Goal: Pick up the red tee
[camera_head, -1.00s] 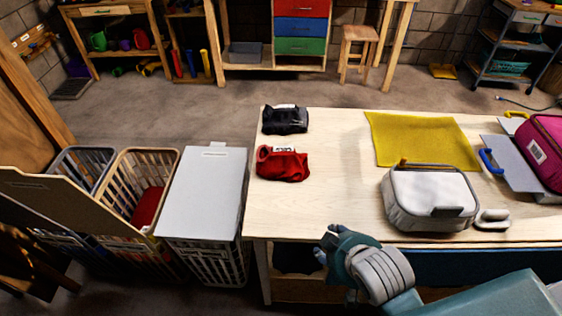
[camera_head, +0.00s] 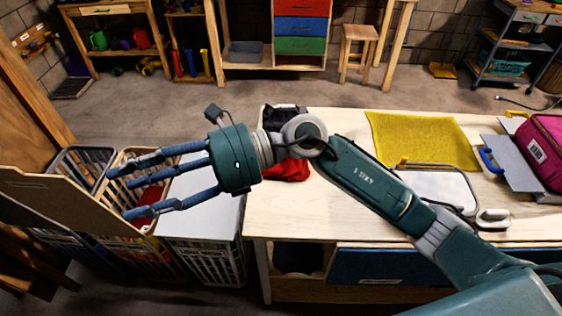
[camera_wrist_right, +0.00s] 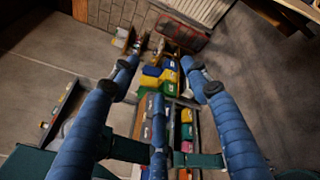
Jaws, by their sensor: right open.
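The red tee (camera_head: 290,171) lies crumpled on the left part of the wooden table (camera_head: 345,215) in the head view. My right wrist crosses over it, so only its lower part shows. My right gripper (camera_head: 120,192) is open and empty, with blue fingers spread and pointing left over the laundry baskets, left of the tee. In the right wrist view the open fingers (camera_wrist_right: 165,80) have nothing between them, and the tee does not show there. My left gripper is not in view.
A black folded garment (camera_head: 285,116) lies behind the tee. A slatted basket (camera_head: 128,160) with a red cloth (camera_head: 150,197) stands left, beside a grey-lidded one (camera_head: 205,190). A yellow cloth (camera_head: 420,138) and grey-white case (camera_head: 440,188) lie right.

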